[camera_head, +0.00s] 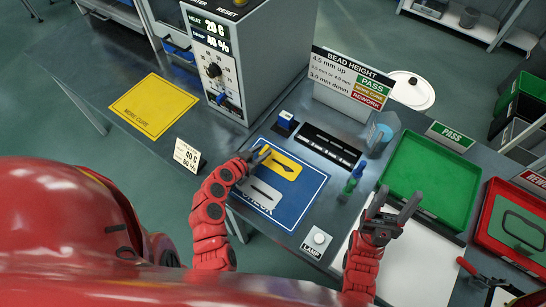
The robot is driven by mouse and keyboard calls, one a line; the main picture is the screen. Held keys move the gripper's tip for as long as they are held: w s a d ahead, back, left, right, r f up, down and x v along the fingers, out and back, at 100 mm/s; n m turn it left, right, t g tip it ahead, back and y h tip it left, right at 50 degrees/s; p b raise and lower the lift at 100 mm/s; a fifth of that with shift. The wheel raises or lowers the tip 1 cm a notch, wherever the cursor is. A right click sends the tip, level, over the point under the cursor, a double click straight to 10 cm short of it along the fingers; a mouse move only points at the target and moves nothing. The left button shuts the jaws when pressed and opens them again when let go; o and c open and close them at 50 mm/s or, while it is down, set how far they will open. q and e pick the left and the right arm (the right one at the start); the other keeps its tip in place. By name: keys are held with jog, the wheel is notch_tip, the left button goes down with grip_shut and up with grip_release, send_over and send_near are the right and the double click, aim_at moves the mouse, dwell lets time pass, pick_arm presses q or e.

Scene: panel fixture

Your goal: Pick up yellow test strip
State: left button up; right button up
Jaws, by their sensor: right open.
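The yellow test strip (284,161) lies on the blue check mat (309,190), near its upper edge. It is a flat yellow piece with a dark mark along it. My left gripper (265,154) is at the strip's left end, with its fingertips over or beside it. I cannot tell whether the fingers touch the strip or how far apart they are. My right gripper (394,204) is open and empty, to the right of the mat, with its fingers pointing away from me.
A grey slotted piece (262,188) lies on the mat. A green tray (430,170) and red tray (490,220) are right. A dial box (235,60) stands behind.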

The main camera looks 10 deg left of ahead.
pick_arm(q)
jog(key=shift+w+f, duration=0.15)
jog(key=shift+w, duration=0.05)
grip_shut()
